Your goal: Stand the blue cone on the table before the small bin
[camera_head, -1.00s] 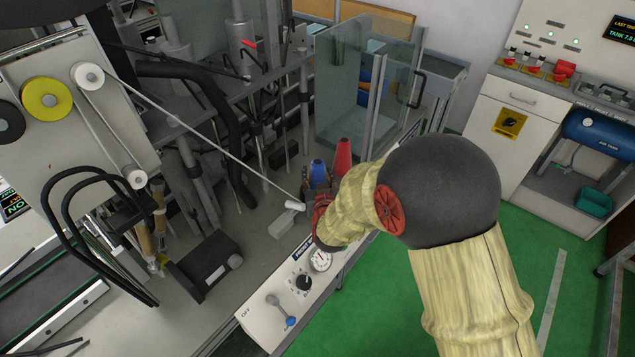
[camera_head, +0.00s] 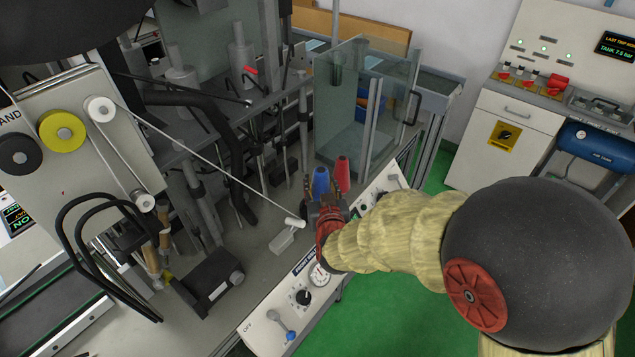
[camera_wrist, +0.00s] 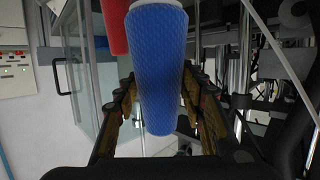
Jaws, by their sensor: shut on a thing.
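The blue cone (camera_head: 320,181) shows above my gripper (camera_head: 325,206) in the head view, on the machine's table. In the wrist view the blue cone (camera_wrist: 160,65) stands large between the two fingers of my gripper (camera_wrist: 160,115), which are shut on it. Its narrow end points down in that picture and a pale end shows at the top. I cannot tell whether its base touches the table. I cannot make out for certain which container is the small bin.
A red cone (camera_head: 342,172) stands close to the right of the blue one; it also shows in the wrist view (camera_wrist: 116,25). A glass guard (camera_head: 350,110) rises behind. A white handle (camera_head: 285,238) lies left of my gripper. A control panel (camera_head: 300,297) runs along the front edge.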

